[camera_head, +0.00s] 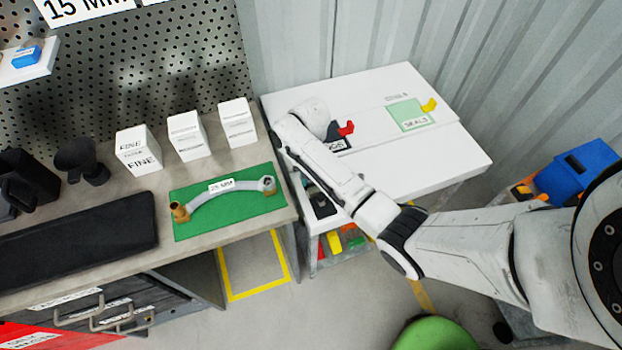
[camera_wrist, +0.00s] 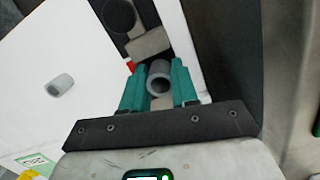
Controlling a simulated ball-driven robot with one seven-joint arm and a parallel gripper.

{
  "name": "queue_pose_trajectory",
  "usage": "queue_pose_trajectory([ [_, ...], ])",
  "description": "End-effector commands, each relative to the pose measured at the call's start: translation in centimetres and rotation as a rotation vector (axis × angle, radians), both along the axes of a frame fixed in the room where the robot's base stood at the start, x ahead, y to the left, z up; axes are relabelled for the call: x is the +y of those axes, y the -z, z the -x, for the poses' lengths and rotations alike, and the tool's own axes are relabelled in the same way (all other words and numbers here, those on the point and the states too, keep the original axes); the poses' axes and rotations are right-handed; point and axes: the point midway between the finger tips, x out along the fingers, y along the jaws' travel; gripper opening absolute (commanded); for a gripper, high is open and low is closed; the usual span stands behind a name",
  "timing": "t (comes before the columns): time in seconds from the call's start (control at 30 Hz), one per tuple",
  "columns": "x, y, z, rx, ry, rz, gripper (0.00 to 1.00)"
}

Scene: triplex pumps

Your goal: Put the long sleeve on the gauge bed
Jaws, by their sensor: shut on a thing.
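In the wrist view my gripper (camera_wrist: 159,82) is shut on a grey hollow sleeve (camera_wrist: 159,77), seen nearly end-on, so its length is hard to judge. A second grey sleeve (camera_wrist: 60,85) lies on its side on the white surface to the left, apart from my gripper. In the head view my forearm hides my gripper and the held sleeve. On the bench, a green mat (camera_head: 243,212) carries a curved grey piece (camera_head: 222,196) with a brass-coloured end and a "25 MM" label. I cannot tell for sure which thing is the gauge bed.
Three white boxes (camera_head: 187,136), a black funnel-like holder (camera_head: 80,160) and a dark pad (camera_head: 75,245) stand on the bench.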

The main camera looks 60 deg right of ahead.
Motion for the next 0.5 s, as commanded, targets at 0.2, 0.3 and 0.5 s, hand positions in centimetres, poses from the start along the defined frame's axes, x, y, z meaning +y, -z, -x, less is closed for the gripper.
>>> queue_pose_trajectory([
  [0.2, 0.01, -0.09, -0.03, -0.001, 0.0, 0.0, 0.0],
  [0.3, 0.03, 0.06, -0.02, 0.0, -0.001, 0.0, 0.0],
  [0.5, 0.01, 0.23, -0.02, 0.0, 0.0, 0.0, 0.4],
])
